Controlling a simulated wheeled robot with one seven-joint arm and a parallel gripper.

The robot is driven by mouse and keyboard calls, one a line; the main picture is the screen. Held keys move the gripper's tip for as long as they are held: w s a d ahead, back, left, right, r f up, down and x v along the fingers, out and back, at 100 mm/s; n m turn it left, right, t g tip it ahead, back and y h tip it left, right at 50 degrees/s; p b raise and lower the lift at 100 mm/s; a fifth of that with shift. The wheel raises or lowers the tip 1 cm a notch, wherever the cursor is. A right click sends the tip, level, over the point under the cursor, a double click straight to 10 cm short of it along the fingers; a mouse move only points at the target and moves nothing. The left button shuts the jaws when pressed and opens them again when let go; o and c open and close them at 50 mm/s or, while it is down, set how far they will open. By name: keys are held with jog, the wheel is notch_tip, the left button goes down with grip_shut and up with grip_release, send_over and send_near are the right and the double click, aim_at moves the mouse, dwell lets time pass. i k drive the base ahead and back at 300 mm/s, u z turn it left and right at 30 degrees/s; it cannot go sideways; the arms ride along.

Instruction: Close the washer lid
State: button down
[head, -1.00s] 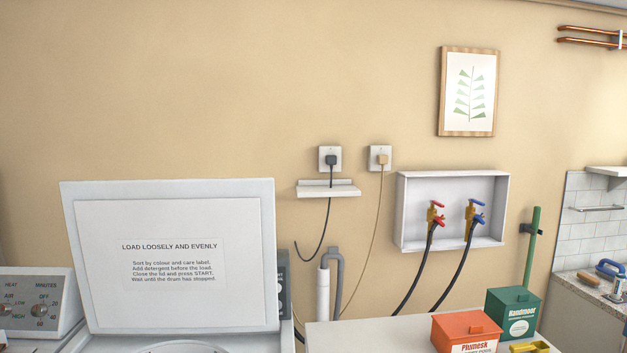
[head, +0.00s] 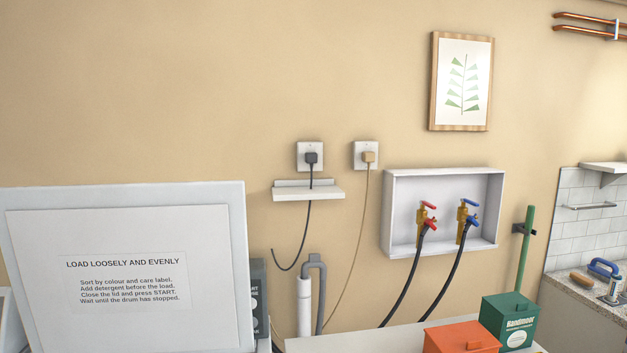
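The washer lid (head: 225,270) stands open and upright at the lower left in the head view. Its inner face is toward me and carries a printed label (head: 122,281) that says to load loosely and evenly. The washer's tub opening and body are below the picture's bottom edge. My gripper is not in view.
A pale top (head: 370,338) at the bottom carries an orange box (head: 462,338) and a green box (head: 508,322). A small shelf (head: 308,192) and a valve box (head: 394,215) with hoses are on the wall behind. A counter (head: 575,300) stands at the right.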

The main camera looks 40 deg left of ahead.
aim_at(159, 266)
jog(key=i, duration=0.75)
jog(key=u, duration=1.7)
